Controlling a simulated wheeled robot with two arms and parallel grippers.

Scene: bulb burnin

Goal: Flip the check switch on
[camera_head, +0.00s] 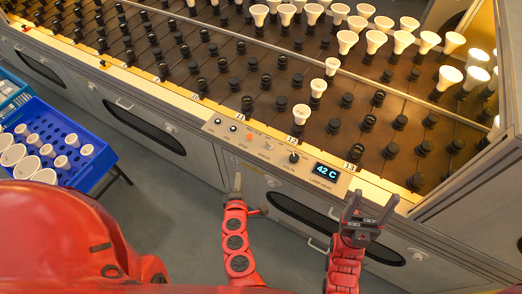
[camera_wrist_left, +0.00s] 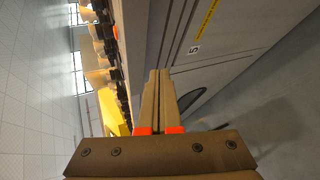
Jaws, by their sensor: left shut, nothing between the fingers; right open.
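The control panel (camera_head: 318,168) is a pale strip on the front edge of the bench, with small switches, a red-orange light (camera_head: 250,137), a black knob (camera_head: 293,157) and a display (camera_head: 326,172) reading 42 C. My right gripper (camera_head: 371,205) is open and empty, below and right of the display.
The bench rack (camera_head: 225,100) behind the panel holds rows of dark sockets, several with white bulbs (camera_head: 347,40). A blue crate (camera_head: 100,160) of bulbs stands at the left. Grey cabinet doors (camera_head: 145,127) run under the bench edge. The floor between crate and bench is clear.

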